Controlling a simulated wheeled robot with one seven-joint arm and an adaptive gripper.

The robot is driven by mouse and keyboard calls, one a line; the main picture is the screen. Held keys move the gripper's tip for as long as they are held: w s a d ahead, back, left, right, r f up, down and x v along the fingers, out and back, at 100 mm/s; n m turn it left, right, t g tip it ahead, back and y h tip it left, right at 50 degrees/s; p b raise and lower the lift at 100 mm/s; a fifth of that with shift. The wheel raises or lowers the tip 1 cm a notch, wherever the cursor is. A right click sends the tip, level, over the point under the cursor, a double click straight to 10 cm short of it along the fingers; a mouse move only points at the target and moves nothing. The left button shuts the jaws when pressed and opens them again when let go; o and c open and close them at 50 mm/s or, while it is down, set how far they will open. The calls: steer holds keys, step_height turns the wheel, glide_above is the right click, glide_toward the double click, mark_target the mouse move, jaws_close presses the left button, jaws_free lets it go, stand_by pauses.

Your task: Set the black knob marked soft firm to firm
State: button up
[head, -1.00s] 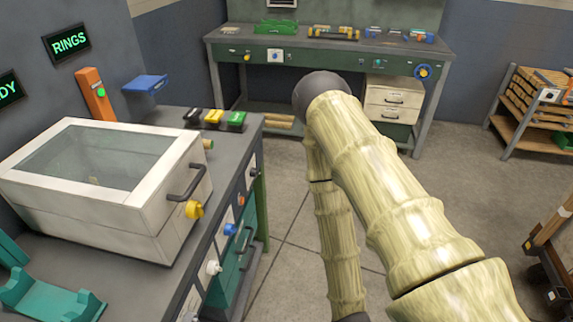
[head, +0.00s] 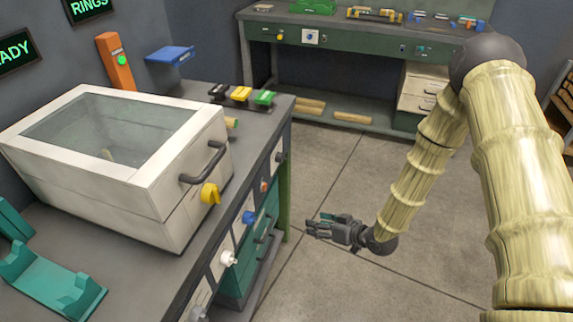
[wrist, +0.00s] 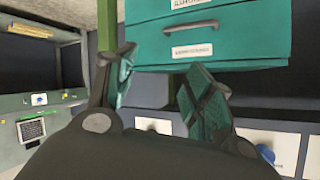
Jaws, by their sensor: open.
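I cannot make out a black knob marked soft firm in either view. The near bench's front (head: 205,262) carries several small knobs on white panels, among them a blue knob (head: 248,217) and a white knob (head: 228,258); their markings are too small to read. My gripper (head: 312,228) hangs over the floor to the right of that front, apart from it. In the wrist view my gripper (wrist: 160,62) is open and empty, its fingers facing teal drawers (wrist: 235,40), with white panels and a blue knob (wrist: 265,153) lower down.
A white box with a glass lid (head: 110,130), a black handle and a yellow knob (head: 210,193) stands on the near bench. Teal cradles (head: 45,285) lie in front. A green far bench (head: 340,50) stands at the back. Bare floor (head: 330,280) lies right of the near bench.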

steer(key=w+a+r+n+y+b, duration=0.1)
steer(key=w+r+n+y, duration=0.2)
steer(key=w+r, duration=0.35)
steer(key=n+g+y+b, duration=0.2)
steer(key=n+g+y, duration=0.1)
steer(key=n+y, duration=0.25)
glide_toward(281, 158)
steer(key=w+x, duration=0.1)
steer(key=x, duration=0.7)
steer(key=shift+w+f+n+h, duration=0.2)
steer(key=shift+f+n+h, duration=0.15)
steer(key=shift+f+n, duration=0.1)
steer(key=c, duration=1)
